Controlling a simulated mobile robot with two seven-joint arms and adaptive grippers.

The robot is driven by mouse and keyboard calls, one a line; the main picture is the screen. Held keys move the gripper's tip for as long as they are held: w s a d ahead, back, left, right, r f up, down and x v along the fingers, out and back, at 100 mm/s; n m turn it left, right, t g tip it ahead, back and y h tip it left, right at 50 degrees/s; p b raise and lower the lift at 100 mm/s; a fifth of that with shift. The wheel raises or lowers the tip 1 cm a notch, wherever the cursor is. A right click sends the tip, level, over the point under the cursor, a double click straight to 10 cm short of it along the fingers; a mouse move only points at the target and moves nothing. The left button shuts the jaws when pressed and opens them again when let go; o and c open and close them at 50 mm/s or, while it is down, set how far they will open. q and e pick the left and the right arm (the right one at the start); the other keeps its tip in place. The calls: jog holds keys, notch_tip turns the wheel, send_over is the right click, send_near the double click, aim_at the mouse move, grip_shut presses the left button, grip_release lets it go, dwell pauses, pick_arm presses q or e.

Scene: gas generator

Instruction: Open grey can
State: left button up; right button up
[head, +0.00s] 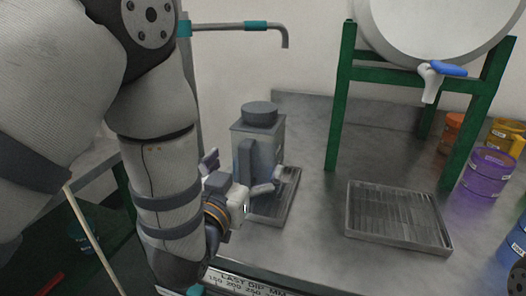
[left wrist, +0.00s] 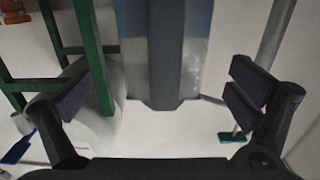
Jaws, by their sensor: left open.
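The grey can (head: 271,148) stands upright on a small metal grate tray. Its round dark grey cap (head: 259,112) sits on top, and its handle (head: 245,166) is on the side toward my left arm. My left gripper (head: 240,190) is open beside the lower part of the can, at the handle side, partly hidden by my wrist. In the left wrist view, the open fingers of my left gripper (left wrist: 163,98) are spread to either side of the can's dark handle (left wrist: 165,50), with gaps on both sides.
The metal grate tray (head: 288,203) lies under the can. A white tank (head: 435,30) with a blue-handled tap (head: 449,69) stands on a green frame (head: 345,100), with another grate tray (head: 398,218) below. Purple (head: 489,175) and yellow containers stand at right. A bent pipe (head: 240,27) is above.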

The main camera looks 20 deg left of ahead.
aim_at(257, 140)
pick_arm(q)
jog(key=w, duration=0.5)
jog(key=w+r, duration=0.1)
jog(key=w, duration=0.2)
jog(key=shift+a, duration=0.1)
jog(key=c, duration=2)
jog(key=shift+o, duration=0.2)
jog(key=shift+r, duration=0.2)
